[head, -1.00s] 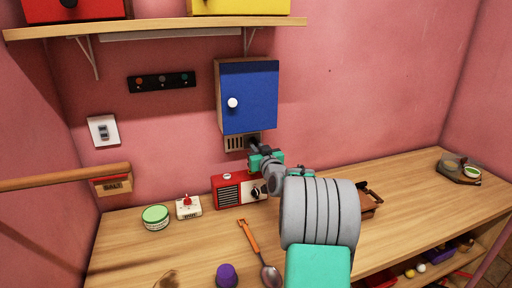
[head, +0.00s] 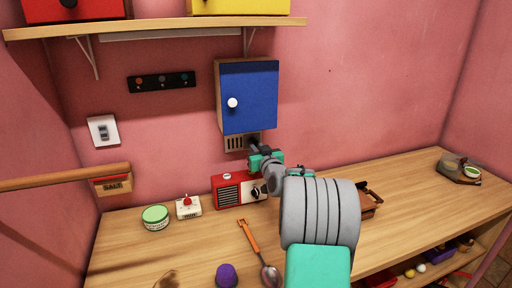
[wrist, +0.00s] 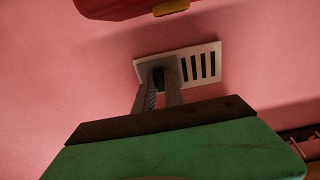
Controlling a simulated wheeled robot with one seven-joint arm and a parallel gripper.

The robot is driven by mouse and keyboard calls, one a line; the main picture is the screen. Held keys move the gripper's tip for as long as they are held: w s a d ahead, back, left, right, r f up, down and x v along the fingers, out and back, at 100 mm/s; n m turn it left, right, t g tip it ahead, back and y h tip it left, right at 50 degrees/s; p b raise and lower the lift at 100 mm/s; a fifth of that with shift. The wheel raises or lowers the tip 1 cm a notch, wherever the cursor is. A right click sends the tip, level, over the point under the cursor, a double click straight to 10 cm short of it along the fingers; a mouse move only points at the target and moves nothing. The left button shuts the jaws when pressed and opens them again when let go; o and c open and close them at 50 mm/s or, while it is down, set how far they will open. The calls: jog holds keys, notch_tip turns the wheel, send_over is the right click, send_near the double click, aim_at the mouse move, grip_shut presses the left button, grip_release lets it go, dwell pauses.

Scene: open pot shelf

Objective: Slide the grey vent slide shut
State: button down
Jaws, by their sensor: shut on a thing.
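The vent (head: 236,143) is a pale slotted plate on the pink wall, just under the blue cabinet. In the wrist view the vent plate (wrist: 217,61) shows several dark open slots on its right part. The grey slide (wrist: 146,71) covers the left part there. My gripper (wrist: 162,77) is shut on the slide's small dark knob, which is mostly hidden between the fingers. In the head view my gripper (head: 255,146) is at the right end of the vent, and the arm hides some of that end.
The blue cabinet (head: 250,98) is shut right above the vent. A red radio (head: 228,191) stands on the counter (head: 330,192) below. A white switch device with a red knob (head: 188,207), a green-lidded tub (head: 155,217) and a spoon (head: 250,239) are to the left and front.

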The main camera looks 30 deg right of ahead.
jog(key=a+b, duration=0.1)
jog(key=a, duration=0.1)
jog(key=w+a+b, duration=0.1)
jog(key=a, duration=0.1)
jog(key=a+b, duration=0.1)
jog(key=a, duration=0.1)
jog(key=shift+w+f, duration=0.1)
jog(key=shift+w, duration=0.2)
jog(key=shift+w+a, duration=0.1)
jog(key=shift+a, duration=0.25)
jog(key=c, duration=1.5)
grip_release()
jog(key=shift+a, duration=0.15)
jog(key=shift+o, duration=0.5)
